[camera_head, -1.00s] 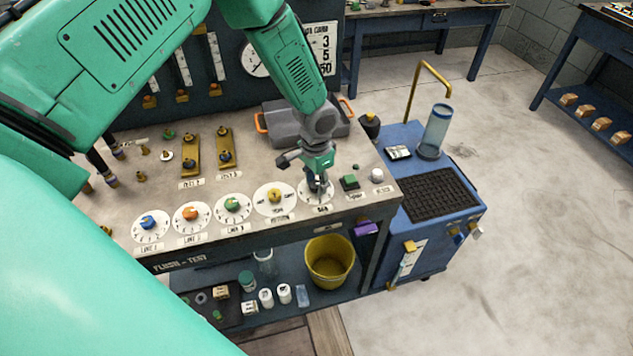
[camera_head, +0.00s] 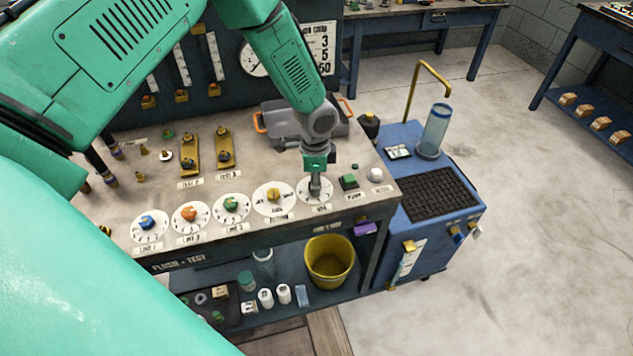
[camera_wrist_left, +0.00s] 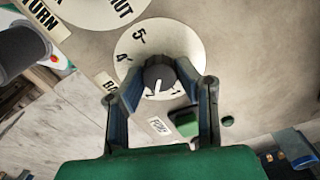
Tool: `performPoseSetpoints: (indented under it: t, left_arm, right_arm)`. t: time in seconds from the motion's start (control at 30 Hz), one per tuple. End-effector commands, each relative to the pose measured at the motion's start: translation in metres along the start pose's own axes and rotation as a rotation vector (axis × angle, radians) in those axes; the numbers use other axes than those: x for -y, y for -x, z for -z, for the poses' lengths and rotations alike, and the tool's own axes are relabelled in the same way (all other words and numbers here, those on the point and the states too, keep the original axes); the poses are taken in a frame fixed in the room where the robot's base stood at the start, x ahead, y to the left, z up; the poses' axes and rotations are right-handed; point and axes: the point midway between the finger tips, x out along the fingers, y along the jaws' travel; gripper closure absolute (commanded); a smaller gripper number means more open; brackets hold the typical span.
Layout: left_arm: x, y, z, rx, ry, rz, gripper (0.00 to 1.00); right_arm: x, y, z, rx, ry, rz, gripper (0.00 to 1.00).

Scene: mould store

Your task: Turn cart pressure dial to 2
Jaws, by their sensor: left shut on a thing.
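The pressure dial is a white round plate (camera_head: 328,189) near the right end of the bench's front row; it also shows in the left wrist view (camera_wrist_left: 182,42). Its dark knob (camera_wrist_left: 157,75) has a white pointer line, which points down and slightly left in the wrist view. The figures 5, 4 and 1 can be read; others are hidden by the fingers and knob. My left gripper (camera_head: 315,190) reaches down onto the dial and is shut on the knob, with one finger on each side. My right gripper is not in view.
Beside the dial are a green button (camera_head: 349,181) and a white knob (camera_head: 376,175). A yellow-knobbed dial (camera_head: 273,196) and several coloured dials lie left. A grey case (camera_head: 290,125) stands behind. A blue cart (camera_head: 460,215) stands close on the right.

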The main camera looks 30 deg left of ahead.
Motion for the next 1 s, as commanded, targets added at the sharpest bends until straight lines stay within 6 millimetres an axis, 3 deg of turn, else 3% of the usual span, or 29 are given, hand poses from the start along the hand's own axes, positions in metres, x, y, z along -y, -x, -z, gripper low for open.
performPoseSetpoints:
  t: [0.3,0.77,0.8,0.83,1.0]
  left_arm:
    - [0.0006,-0.0006,-0.0025,0.005,-0.095,-0.001,1.0]
    - [0.0012,-0.0004,-0.0027,0.005,-0.105,0.001,1.0]
    - [0.0012,-0.0003,-0.0027,0.005,-0.105,0.001,0.58]
    - [0.0012,-0.0003,-0.0026,0.004,-0.105,0.001,0.52]
    - [0.0008,-0.0001,-0.0015,0.002,-0.106,0.001,0.52]
  right_arm:
    - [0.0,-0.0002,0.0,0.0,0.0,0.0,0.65]
    - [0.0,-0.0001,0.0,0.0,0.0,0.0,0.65]
    - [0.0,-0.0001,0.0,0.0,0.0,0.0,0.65]
    - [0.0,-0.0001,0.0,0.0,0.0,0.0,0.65]
    - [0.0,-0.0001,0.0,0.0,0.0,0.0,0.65]
